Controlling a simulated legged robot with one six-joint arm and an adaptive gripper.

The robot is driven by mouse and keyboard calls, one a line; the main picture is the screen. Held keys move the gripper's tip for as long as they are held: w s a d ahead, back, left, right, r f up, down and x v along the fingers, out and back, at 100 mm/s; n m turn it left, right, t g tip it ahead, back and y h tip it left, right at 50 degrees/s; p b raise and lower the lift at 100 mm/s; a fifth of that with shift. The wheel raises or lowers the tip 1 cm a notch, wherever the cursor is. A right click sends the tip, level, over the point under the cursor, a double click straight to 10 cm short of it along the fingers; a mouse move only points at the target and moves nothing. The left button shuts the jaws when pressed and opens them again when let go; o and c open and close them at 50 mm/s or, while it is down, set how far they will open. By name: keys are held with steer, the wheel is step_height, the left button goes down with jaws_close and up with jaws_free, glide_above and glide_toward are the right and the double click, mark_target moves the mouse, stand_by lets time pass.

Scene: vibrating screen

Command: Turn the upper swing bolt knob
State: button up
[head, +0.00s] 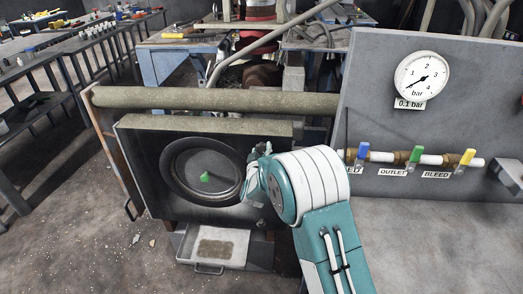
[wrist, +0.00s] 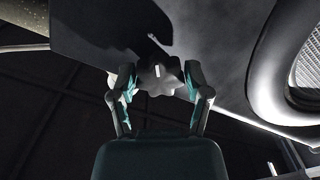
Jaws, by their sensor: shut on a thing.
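The upper swing bolt knob (wrist: 160,78) is a grey lobed knob with a pale mark on its face, seen in the wrist view. My gripper (wrist: 160,86) has one finger on each side of the knob and is shut on it. In the head view my gripper (head: 256,160) is at the right edge of the screen housing (head: 140,170), beside the round black-rimmed port (head: 202,170). My teal and white arm hides most of the knob there. The port's rim also shows at the right of the wrist view (wrist: 270,75).
A panel with a pressure gauge (head: 422,75) and blue, green and yellow valve handles stands to the right. A thick horizontal beam (head: 190,98) runs above the housing. A tray (head: 215,247) sits below it.

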steer(key=shift+s+f, duration=0.1)
steer(key=shift+f, duration=0.35)
steer(key=o, duration=1)
steer(key=shift+o, duration=0.8)
steer(key=shift+a+r, duration=0.15)
steer(key=shift+r, duration=0.05)
steer(key=shift+r, duration=0.1)
steer(key=s, duration=1.1)
steer(key=shift+s+a, duration=0.2)
steer(key=shift+s, duration=0.2)
